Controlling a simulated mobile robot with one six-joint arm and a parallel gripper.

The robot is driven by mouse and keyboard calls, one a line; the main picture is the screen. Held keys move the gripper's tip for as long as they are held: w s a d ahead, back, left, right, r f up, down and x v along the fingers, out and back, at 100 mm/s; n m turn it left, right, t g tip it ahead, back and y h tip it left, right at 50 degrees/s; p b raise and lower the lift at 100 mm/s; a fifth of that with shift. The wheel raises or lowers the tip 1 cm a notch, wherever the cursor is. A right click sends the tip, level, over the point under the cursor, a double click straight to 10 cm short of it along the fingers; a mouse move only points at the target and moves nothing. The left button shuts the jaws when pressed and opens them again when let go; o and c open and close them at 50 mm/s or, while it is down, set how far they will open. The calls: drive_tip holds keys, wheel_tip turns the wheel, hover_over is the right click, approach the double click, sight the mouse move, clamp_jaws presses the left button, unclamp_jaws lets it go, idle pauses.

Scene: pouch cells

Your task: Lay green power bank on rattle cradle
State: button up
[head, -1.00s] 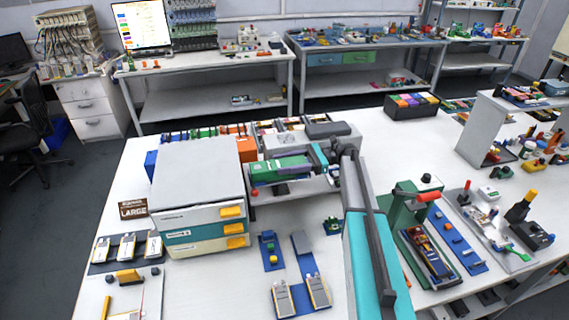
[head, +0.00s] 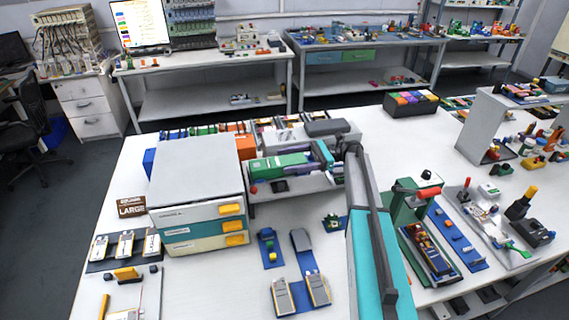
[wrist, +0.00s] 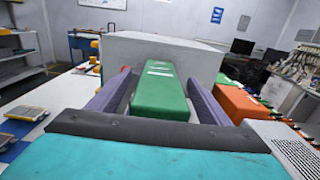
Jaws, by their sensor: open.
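That stand may be the rattle cradle; I cannot tell for sure. My gripper (head: 285,168) is at the power bank, coming from its right. In the wrist view, the power bank (wrist: 160,92) lies between my two purple fingers (wrist: 159,100), with its far end beyond them. Pale marks show on its top. The fingers are apart. What is directly under the power bank is hidden in the wrist view.
A white, teal and cream drawer box (head: 200,210) with yellow handles stands close to the left. An orange block (head: 245,147) is behind. A green press (head: 412,215) with a red handle stands right of my arm. Blue mats with cells (head: 300,275) lie in front.

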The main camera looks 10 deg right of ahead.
sight(304, 157)
drive_tip(key=d+b, duration=0.1)
drive_tip(key=d, duration=0.3)
drive_tip(key=shift+d, duration=0.2)
drive_tip(key=shift+d+b, duration=0.3)
drive_tip(key=shift+d, duration=0.1)
idle(0.6)
